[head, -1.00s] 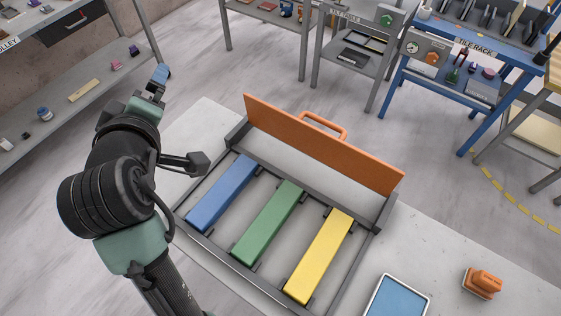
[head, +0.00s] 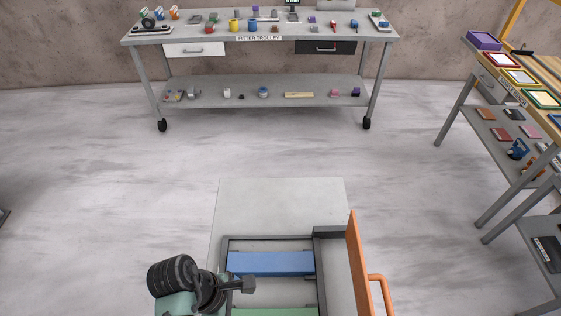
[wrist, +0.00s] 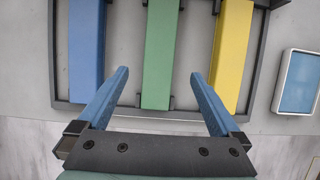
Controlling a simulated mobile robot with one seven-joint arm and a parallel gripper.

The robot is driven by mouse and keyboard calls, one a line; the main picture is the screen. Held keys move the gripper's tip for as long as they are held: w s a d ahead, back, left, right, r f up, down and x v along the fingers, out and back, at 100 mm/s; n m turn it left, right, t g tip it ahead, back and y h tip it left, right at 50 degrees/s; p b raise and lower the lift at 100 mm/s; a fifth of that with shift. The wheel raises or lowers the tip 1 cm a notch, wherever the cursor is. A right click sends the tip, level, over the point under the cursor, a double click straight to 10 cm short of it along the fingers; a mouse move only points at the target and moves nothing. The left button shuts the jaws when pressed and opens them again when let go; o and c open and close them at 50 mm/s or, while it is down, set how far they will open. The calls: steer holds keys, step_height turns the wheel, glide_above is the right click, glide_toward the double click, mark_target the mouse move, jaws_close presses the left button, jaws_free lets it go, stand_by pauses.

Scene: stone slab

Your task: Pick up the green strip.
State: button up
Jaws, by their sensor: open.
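The green strip (wrist: 160,60) lies in a dark frame (wrist: 135,110), between a blue strip (wrist: 86,45) and a yellow strip (wrist: 232,55), in the wrist view. In the head view only part of the green strip (head: 273,312) shows at the bottom edge, below the blue strip (head: 270,263). My gripper (wrist: 164,75) is open and empty. In the wrist view its blue fingers spread wide on either side of the green strip's near end. Whether they are above it or level with it I cannot tell. My gripper's fingers are not visible in the head view.
An orange panel with a handle (head: 358,265) stands along the frame's right side in the head view. A blue tray (wrist: 298,82) lies right of the frame in the wrist view. A trolley (head: 260,60) stands at the back, with clear floor before it.

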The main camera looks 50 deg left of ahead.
glide_above(256, 315)
steer(key=d, duration=0.1)
steer(key=f, duration=0.5)
steer(key=shift+s+d+f, duration=0.1)
steer(key=shift+s+f, duration=0.05)
steer(key=shift+s, duration=0.1)
steer(key=shift+p+x, duration=0.7)
steer(key=shift+x, duration=2.15)
steer(key=shift+w, duration=0.15)
jaws_close()
